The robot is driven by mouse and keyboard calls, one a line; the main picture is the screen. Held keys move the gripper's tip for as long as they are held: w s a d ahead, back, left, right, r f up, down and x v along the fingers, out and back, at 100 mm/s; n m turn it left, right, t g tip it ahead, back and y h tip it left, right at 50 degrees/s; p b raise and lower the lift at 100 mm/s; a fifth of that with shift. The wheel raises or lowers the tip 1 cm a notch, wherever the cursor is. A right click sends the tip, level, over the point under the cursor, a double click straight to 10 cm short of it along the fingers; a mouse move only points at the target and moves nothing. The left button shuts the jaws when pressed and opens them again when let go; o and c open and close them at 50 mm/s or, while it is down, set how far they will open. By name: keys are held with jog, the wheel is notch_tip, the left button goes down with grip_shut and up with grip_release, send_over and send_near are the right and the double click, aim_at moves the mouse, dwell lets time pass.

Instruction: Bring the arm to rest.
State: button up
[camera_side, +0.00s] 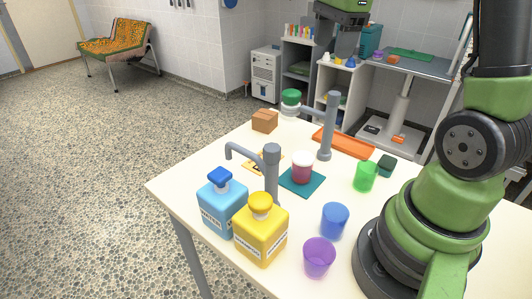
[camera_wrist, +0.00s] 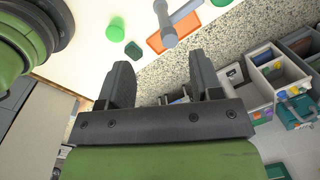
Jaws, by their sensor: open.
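My gripper (camera_side: 340,38) shows at the top of the side view, raised high above the far side of the white table (camera_side: 205,165). In the wrist view my gripper (camera_wrist: 158,62) has its two dark fingers spread wide apart, with nothing between them. It touches nothing that I can see. My arm's upper links run out of the top of the side view, so its full pose is hidden.
The table holds a blue bottle (camera_side: 222,207), a yellow bottle (camera_side: 261,234), grey taps (camera_side: 327,130), a red cup with a white lid (camera_side: 302,170) on a teal mat (camera_side: 313,189), a green cup (camera_side: 365,177), a blue cup (camera_side: 334,221), a purple cup (camera_side: 319,258), an orange tray (camera_side: 345,143) and a brown box (camera_side: 265,121).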

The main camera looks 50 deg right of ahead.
jog(key=s+a+r+n+t+y, duration=0.1)
jog(key=s+a+n+t, duration=0.2)
jog(key=s+a+n, duration=0.3)
jog(key=s+a+r+n+t+y, duration=0.1)
jog(key=s+a+n+t, duration=0.2)
jog(key=s+a+n, duration=0.3)
jog(key=a+n, duration=0.5)
jog(key=n, duration=0.2)
jog(key=shift+a+r, duration=0.25)
jog(key=shift+r, duration=0.1)
